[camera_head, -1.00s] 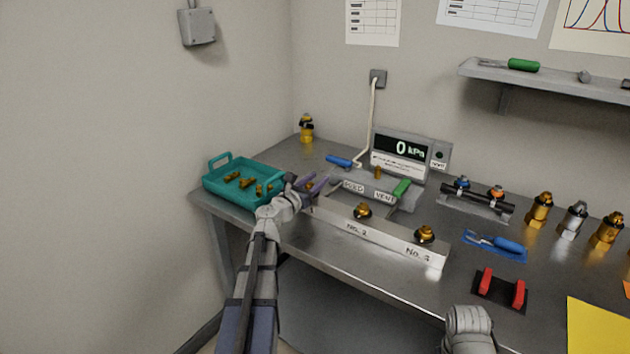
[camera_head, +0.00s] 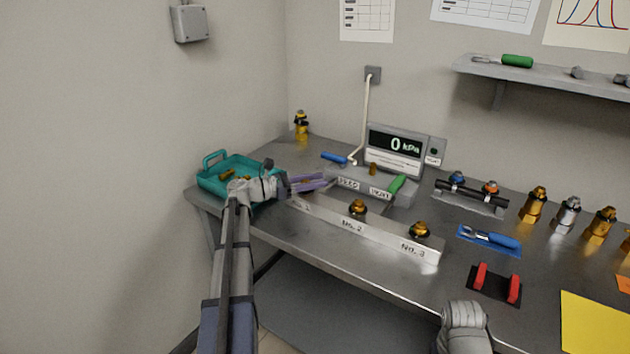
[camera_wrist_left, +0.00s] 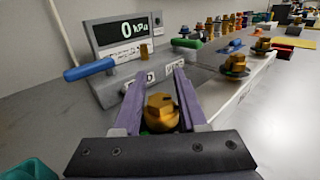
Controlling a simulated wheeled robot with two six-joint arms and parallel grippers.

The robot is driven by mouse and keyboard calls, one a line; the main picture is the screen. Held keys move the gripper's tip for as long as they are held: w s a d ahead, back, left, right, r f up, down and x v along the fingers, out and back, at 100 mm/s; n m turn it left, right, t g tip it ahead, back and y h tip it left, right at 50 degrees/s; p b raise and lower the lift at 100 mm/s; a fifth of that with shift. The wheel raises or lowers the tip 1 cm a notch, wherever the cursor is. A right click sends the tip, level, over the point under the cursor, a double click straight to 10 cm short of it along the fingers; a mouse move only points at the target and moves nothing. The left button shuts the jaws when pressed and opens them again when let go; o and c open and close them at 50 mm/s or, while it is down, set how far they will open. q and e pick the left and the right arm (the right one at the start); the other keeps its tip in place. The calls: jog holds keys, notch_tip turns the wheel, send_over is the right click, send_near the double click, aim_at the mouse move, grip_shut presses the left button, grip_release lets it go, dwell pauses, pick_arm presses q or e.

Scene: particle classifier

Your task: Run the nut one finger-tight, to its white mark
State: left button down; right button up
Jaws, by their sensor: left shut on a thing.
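Nut one (camera_wrist_left: 161,109) is a brass hex nut at the near end of the pale block (camera_head: 391,241) in the left wrist view. My left gripper (camera_head: 314,183) has its purple fingers on either side of it and is shut on it. In the head view the fingers and wrist mostly hide this nut. I cannot make out its white mark. The brass fittings at No. 2 (camera_head: 357,207) and No. 3 (camera_head: 420,229) stand free on the block. A grey part of my right arm shows at the bottom; its gripper fingers do not show.
The gauge (camera_head: 394,146) reads 0 kPa behind the block. A green handle (camera_head: 397,184) and blue handle (camera_head: 334,158) are close by. A teal tray (camera_head: 214,185) with brass pieces sits by my left wrist. A red-posted stand (camera_head: 496,286) is at the right.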

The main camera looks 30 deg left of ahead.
pick_arm(q)
jog(key=shift+r+m+g+h, duration=0.1)
jog(key=shift+m+g+h, duration=0.2)
jog(key=shift+g, duration=0.1)
jog(key=c, duration=0.7)
grip_release()
jog(key=shift+r, duration=0.1)
notch_tip(320, 180, up, 10)
jog(key=p, duration=1)
